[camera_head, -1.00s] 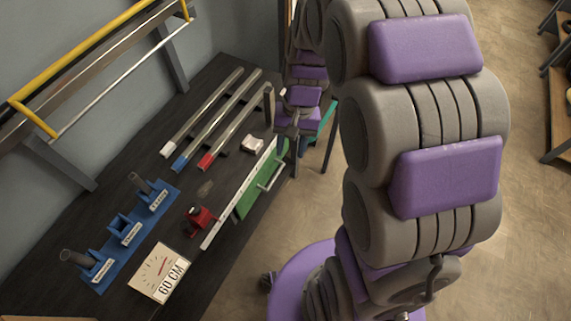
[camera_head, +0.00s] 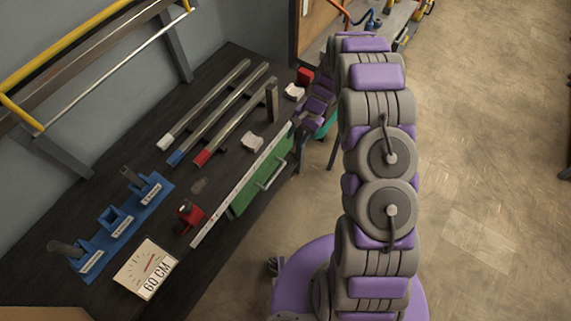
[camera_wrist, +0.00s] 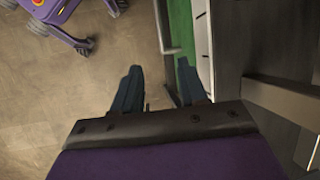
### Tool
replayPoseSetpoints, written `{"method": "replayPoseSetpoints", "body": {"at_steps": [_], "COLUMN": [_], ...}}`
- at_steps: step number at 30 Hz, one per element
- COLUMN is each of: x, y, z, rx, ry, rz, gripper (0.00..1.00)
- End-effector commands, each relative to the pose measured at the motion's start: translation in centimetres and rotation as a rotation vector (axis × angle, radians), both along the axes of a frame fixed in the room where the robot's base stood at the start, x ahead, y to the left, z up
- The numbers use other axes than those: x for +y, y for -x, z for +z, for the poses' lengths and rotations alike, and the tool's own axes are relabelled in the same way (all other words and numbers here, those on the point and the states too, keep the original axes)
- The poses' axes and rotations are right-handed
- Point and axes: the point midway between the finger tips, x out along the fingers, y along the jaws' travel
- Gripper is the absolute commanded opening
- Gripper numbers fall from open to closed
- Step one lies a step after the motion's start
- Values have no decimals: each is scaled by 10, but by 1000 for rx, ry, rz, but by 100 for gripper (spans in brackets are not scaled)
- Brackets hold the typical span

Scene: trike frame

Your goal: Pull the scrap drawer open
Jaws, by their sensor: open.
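The scrap drawer shows a green front (camera_head: 243,198) under the bench's front edge, with a pale metal bar handle (camera_head: 271,173). The front looks close against the bench. In the wrist view the green front (camera_wrist: 181,22) runs along the right of the handle (camera_wrist: 163,28). My gripper (camera_wrist: 160,80) is open and empty, its two dark blue fingers spread. The handle's near end shows just beyond the fingertips, roughly between them, and I see no contact. In the head view my arm's end is beyond the drawer's far end, and its fingers cannot be made out.
The dark bench (camera_head: 110,180) holds several metal bars, a blue holder (camera_head: 118,223), a red clamp (camera_head: 187,214), a 60 CM sign (camera_head: 147,268) and a white ruler strip (camera_head: 225,207) along its front edge. Open floor (camera_head: 480,180) lies to the right.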

Motion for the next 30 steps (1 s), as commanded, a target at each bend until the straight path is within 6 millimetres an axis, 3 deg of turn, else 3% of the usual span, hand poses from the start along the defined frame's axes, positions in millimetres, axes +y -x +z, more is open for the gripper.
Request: {"method": "replayPoseSetpoints", "body": {"at_steps": [11, 30], "x": [12, 57], "y": [3, 27], "z": [-37, -149], "rx": [11, 11], "ry": [-5, -5], "rz": [-14, -15], "gripper": [42, 42]}}
